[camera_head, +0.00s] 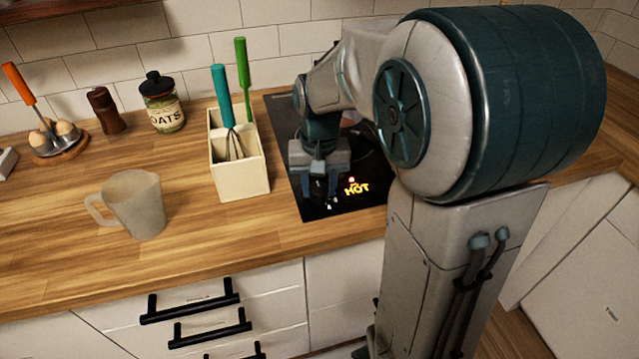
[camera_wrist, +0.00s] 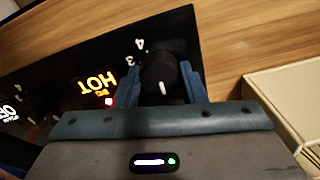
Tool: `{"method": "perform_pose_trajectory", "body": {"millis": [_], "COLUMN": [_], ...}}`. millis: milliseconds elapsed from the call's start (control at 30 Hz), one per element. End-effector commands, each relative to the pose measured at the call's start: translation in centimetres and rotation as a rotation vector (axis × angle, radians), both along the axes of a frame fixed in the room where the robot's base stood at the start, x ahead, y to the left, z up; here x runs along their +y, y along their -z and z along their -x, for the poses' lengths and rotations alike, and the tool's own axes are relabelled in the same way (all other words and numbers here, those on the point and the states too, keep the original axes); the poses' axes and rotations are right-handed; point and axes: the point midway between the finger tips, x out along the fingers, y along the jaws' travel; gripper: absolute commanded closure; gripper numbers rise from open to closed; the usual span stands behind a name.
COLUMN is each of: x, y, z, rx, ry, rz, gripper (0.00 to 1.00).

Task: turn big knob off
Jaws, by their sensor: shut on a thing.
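The black big knob (camera_wrist: 159,72) sits on the dark glass cooktop (camera_head: 306,205), near its front left corner. In the wrist view the knob is between my two blue fingers, and it carries a white mark. White digits 3 and 4 show on the glass beside it. My gripper (camera_head: 319,190) reaches down over the knob and is shut on it; its fingers also show in the wrist view (camera_wrist: 172,84). The yellow HOT sign (camera_head: 356,188) is lit, with a red light beside it. In the head view my gripper mostly hides the knob.
A cream utensil holder (camera_head: 240,180) with a teal whisk and a green-handled tool stands close left of the cooktop. A grey mug (camera_head: 137,205) stands farther left on the wooden counter (camera_head: 60,250). An oats jar (camera_head: 162,103) is at the back.

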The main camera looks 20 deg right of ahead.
Motion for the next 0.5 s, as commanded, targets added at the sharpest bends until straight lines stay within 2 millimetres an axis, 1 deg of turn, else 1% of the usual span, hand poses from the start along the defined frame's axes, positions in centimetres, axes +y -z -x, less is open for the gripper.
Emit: {"method": "perform_pose_trajectory", "body": {"millis": [200,500], "x": [0.01,0.03], "y": [-0.16,-0.17], "z": [-0.1,-0.12], "rx": [-0.004,-0.005], "ry": [-0.034,-0.037], "rz": [0.0,0.0], "gripper": [0.85,0.85]}}
